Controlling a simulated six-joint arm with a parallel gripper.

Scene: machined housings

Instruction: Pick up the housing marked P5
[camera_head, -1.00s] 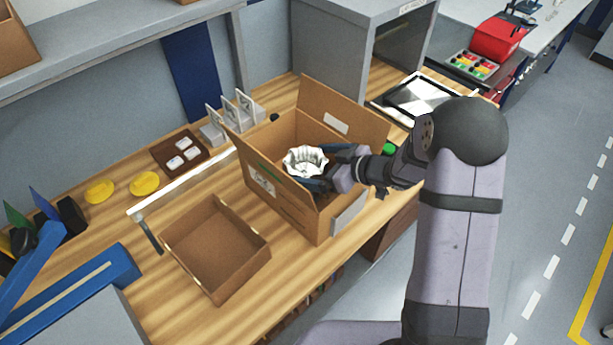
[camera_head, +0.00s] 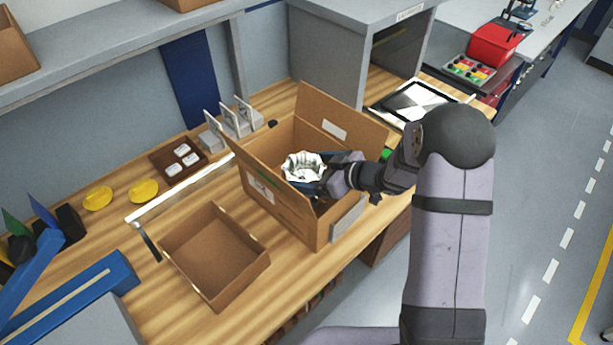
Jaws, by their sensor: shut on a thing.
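A silvery, ribbed, cup-shaped housing (camera_head: 302,166) is between the fingers of my gripper (camera_head: 312,178). My gripper is shut on it and holds it tilted, at the mouth of the open cardboard box (camera_head: 285,212). The fingers are partly hidden behind the housing and the box's front wall. No P5 mark can be read on the housing at this size. The inside bottom of the box is mostly hidden.
An empty shallow cardboard tray (camera_head: 216,255) lies left of the box. Upright card holders (camera_head: 234,120), a brown tray with white pieces (camera_head: 178,158) and yellow discs (camera_head: 143,190) stand behind. A grey cabinet (camera_head: 345,50) stands behind the box.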

